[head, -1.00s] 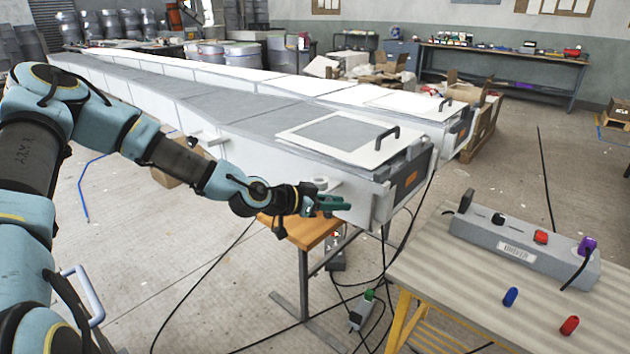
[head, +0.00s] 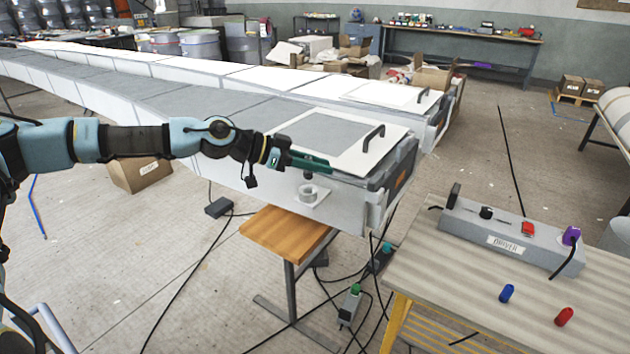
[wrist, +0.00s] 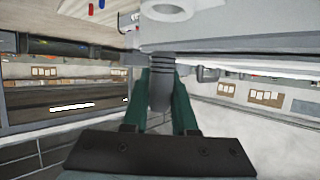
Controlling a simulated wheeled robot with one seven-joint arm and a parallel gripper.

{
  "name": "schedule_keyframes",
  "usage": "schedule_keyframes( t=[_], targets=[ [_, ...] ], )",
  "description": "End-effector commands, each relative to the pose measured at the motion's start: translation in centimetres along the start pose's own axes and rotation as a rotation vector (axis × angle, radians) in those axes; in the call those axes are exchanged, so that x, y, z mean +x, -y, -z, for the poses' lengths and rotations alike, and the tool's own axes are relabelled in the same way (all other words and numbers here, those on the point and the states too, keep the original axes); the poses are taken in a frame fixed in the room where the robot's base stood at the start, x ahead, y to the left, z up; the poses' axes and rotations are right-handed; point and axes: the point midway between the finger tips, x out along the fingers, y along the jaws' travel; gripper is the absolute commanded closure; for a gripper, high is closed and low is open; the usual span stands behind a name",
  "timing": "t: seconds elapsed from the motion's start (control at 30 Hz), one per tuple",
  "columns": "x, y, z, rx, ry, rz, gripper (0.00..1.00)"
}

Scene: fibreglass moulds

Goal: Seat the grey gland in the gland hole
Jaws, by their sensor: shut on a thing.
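My gripper (head: 312,163) has green fingers and is shut on the grey gland (head: 308,175), just above a white bracket on the mould's side. In the wrist view the ribbed gland (wrist: 160,80) stands between the two green fingers (wrist: 162,100). The gland hole (head: 309,191) looks like the round collar on that bracket, below the gland and apart from it. In the wrist view the collar's opening (wrist: 168,9) shows at the top edge, partly cut off. The gland is outside it.
The long mould (head: 255,185) lies right behind my gripper, with a handled white-rimmed lid (head: 380,152) on top. A wooden stand (head: 285,232) is below. At right, a table (head: 440,260) bears a grey driver box (head: 480,232) and two coloured caps. Cables cross the floor.

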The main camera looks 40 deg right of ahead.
Motion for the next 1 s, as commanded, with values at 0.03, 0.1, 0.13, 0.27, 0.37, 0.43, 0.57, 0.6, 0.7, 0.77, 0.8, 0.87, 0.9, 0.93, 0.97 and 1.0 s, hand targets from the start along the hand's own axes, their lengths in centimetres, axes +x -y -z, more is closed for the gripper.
schedule_keyframes(
  t=[0.03,0.1,0.13,0.27,0.37,0.43,0.57,0.6,0.7,0.77,0.8,0.87,0.9,0.93,0.97,1.0],
  targets=[
    [0.2,0.0,-0.3,-0.002,-0.001,0.0,1.0],
    [0.4,0.0,-0.8,-0.003,-0.001,0.0,1.0],
    [0.5,0.0,-1.1,-0.003,-0.001,0.0,1.0],
    [1.2,-0.1,-2.8,-0.005,-0.001,-0.001,1.0],
    [1.7,0.0,-4.0,-0.004,-0.001,0.0,1.0],
    [1.9,0.0,-4.5,-0.002,0.0,0.0,1.0],
    [2.0,0.0,-4.8,0.0,0.001,0.001,1.0],
    [2.0,0.0,-4.8,0.0,0.001,0.001,1.0],
    [2.0,0.0,-4.8,0.0,0.001,0.001,0.7],
    [2.0,0.0,-4.8,0.0,0.001,0.001,0.63],
    [2.0,0.0,-4.8,0.0,0.001,0.001,0.62],
    [2.0,0.0,-4.8,0.0,0.001,0.001,0.62],
    [2.0,0.0,-4.8,0.0,0.001,0.001,0.62],
    [2.0,0.0,-4.8,0.0,0.001,0.001,0.62],
    [2.0,0.0,-4.8,0.0,0.001,0.001,0.62],
    [2.0,0.0,-4.8,0.0,0.001,0.001,0.62]
  ],
)
